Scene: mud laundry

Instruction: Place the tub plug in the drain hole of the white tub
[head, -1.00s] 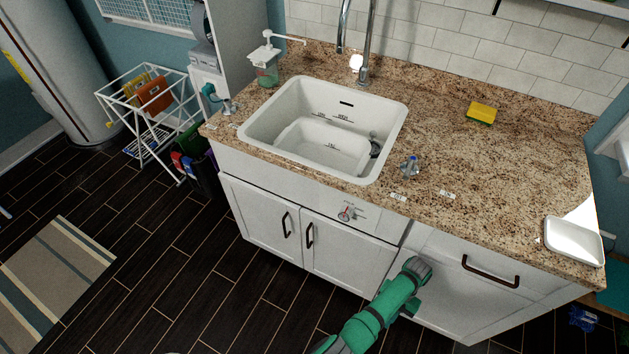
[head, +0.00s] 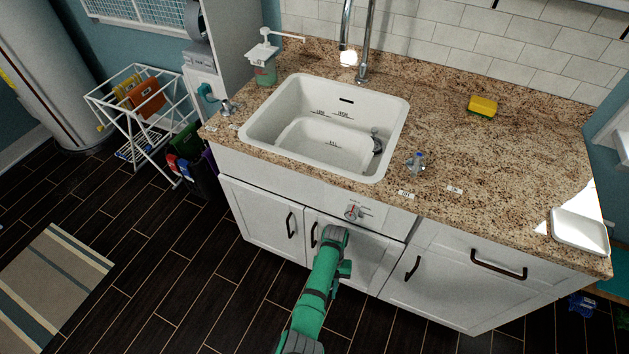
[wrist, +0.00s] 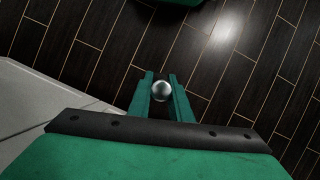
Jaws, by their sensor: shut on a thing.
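The white tub (head: 262,124) is set into the granite counter. Its floor is partly seen, and I cannot make out the drain hole. A grey fitting (head: 376,143) shows on its right inner wall. In the wrist view, my gripper (wrist: 160,88) is shut on a small round silver thing, which looks like the tub plug (wrist: 161,91). It sits between the two green fingers, above the dark floor. In the head view, my green arm is in front of the cabinet doors, below the counter, and my gripper is not visible.
A chrome faucet (head: 364,45) stands behind the tub. A blue-topped knob (head: 415,162) is right of it and a soap dispenser (head: 264,66) at back left. A yellow sponge (head: 482,106) and white dish (head: 579,231) lie on the right counter. A red-pointer dial (head: 353,212) is on the front.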

